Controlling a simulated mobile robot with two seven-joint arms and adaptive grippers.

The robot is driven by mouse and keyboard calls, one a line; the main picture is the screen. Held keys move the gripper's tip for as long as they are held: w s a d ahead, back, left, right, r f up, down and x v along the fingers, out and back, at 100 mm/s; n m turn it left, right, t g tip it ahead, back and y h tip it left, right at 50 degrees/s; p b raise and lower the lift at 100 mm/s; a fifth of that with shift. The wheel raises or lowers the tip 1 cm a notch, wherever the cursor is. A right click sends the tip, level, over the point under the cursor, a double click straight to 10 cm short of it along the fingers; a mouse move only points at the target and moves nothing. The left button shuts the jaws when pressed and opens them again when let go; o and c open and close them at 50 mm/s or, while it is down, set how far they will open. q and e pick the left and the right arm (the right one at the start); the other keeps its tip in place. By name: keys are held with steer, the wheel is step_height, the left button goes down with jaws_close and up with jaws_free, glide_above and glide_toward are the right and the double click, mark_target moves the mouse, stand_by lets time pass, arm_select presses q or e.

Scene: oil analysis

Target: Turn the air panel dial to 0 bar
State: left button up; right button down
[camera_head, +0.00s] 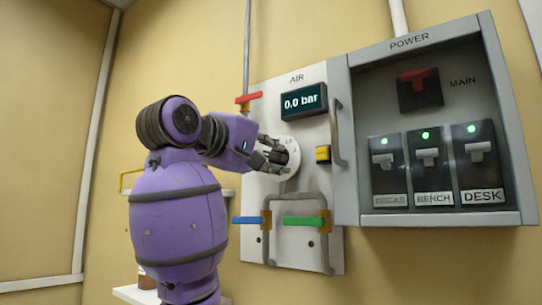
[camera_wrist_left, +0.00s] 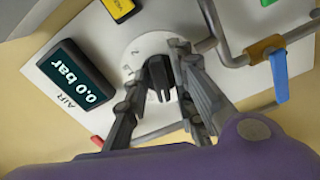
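The air panel (camera_head: 322,250) is a light plate on the wall under the label AIR. Its display (camera_head: 304,101) reads 0.0 bar; the display also shows in the left wrist view (camera_wrist_left: 75,82). The dial is a black knob (camera_wrist_left: 159,75) on a white numbered disc (camera_wrist_left: 147,46). In the head view the disc (camera_head: 292,148) is partly hidden by my left gripper (camera_head: 281,158). In the left wrist view the gripper's fingers (camera_wrist_left: 158,80) stand on both sides of the knob; contact with it is unclear. My right gripper is not in view.
A red-handled valve (camera_head: 249,98) is at the panel's upper left. A blue handle (camera_head: 247,220) and a green handle (camera_head: 304,221) sit below the dial on grey pipes. The power cabinet (camera_head: 346,130) juts out to the right. A white shelf (camera_head: 133,294) is at lower left.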

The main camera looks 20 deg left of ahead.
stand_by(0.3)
arm_select(q)
steer(key=v, duration=1.2)
